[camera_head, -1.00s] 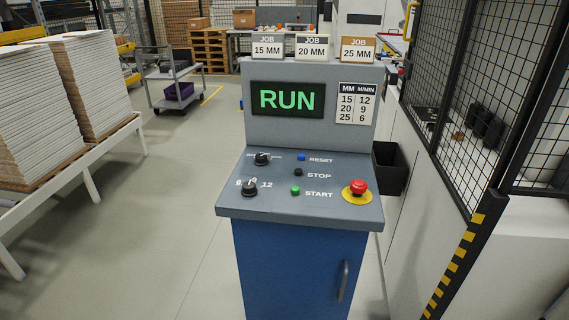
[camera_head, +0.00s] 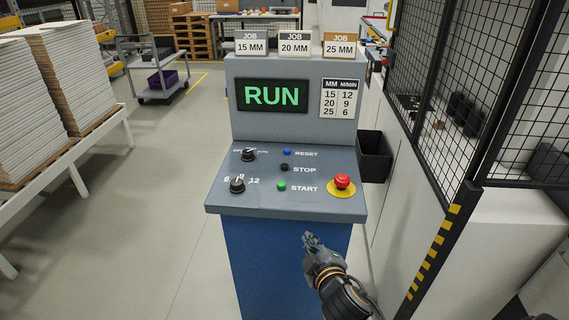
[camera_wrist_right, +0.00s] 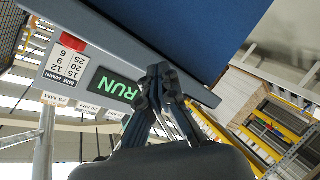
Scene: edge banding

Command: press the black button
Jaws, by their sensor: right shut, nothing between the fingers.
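The black button (camera_head: 284,167) sits on the sloped grey panel of the blue console, beside the word STOP. It lies between the blue RESET button (camera_head: 287,152) and the green START button (camera_head: 281,186). My right gripper (camera_head: 309,239) is shut and empty, in front of the console and below the panel's front edge. In the right wrist view its closed fingers (camera_wrist_right: 158,72) point up toward the console, and the black button cannot be made out there. My left gripper is not in view.
A red mushroom button (camera_head: 342,181) on a yellow base stands at the panel's right. Two black knobs (camera_head: 237,185) are at its left. The display (camera_head: 272,96) reads RUN. A black mesh fence (camera_head: 475,90) stands at the right, and stacked boards (camera_head: 62,75) at the left.

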